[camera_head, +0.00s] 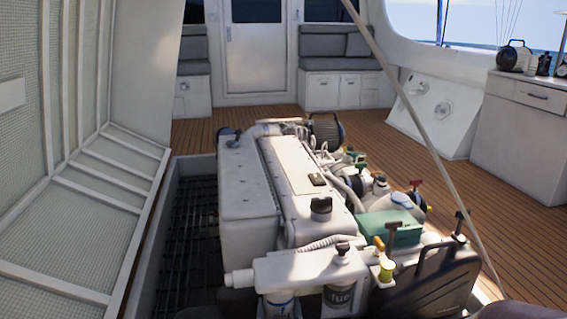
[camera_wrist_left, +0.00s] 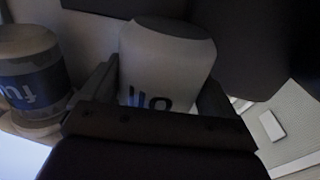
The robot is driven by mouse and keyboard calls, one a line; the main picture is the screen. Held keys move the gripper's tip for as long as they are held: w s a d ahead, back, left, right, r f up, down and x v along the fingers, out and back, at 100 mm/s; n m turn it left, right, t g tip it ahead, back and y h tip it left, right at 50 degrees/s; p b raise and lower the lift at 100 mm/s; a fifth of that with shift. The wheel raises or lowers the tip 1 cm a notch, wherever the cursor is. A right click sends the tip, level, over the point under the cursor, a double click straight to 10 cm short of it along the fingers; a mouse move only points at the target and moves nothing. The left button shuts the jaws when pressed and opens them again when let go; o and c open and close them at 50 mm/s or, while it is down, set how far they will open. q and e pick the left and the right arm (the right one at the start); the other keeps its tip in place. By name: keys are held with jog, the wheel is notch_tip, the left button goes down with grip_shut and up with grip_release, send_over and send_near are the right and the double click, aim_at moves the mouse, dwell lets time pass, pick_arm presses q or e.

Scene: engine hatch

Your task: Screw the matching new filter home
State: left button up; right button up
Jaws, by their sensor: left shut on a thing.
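In the left wrist view my left gripper (camera_wrist_left: 160,105) is shut around a white filter (camera_wrist_left: 165,60) with dark lettering that seems to read "oil", appearing upside down. A second filter with a blue band (camera_wrist_left: 35,82) and the letters "fu" is beside it, apart from the gripper. In the head view a white filter with blue lettering (camera_head: 279,305) is under the left part of the white filter housing (camera_head: 310,268), probably the held one. The "fue" filter (camera_head: 340,298) hangs under the right part. Whether the held filter touches its seat is hidden. My right gripper is not in view.
The white engine (camera_head: 248,190) fills the middle of the open hatch. A dark grating (camera_head: 190,240) lies left of it, beside the raised hatch lid (camera_head: 75,200). A green box (camera_head: 388,228) and a slanted pole (camera_head: 425,130) are at the right.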

pick_arm(q)
jog(key=shift+d+f+n+y+b, duration=0.15)
jog(key=shift+n+y+b, duration=0.2)
jog(key=shift+y, duration=0.25)
jog(key=shift+d+f+n+y+b, duration=0.1)
jog(key=shift+n+y+b, duration=0.15)
jog(key=shift+n+y, duration=0.3)
jog(key=shift+w+r+n+g+y+b, duration=0.15)
jog(key=shift+n+g+y+b, duration=0.2)
jog(key=shift+y, duration=0.5)
jog(key=shift+a+r+n+y, duration=0.1)
jog(key=shift+r+n+y, duration=0.05)
jog(key=shift+n+y, duration=0.15)
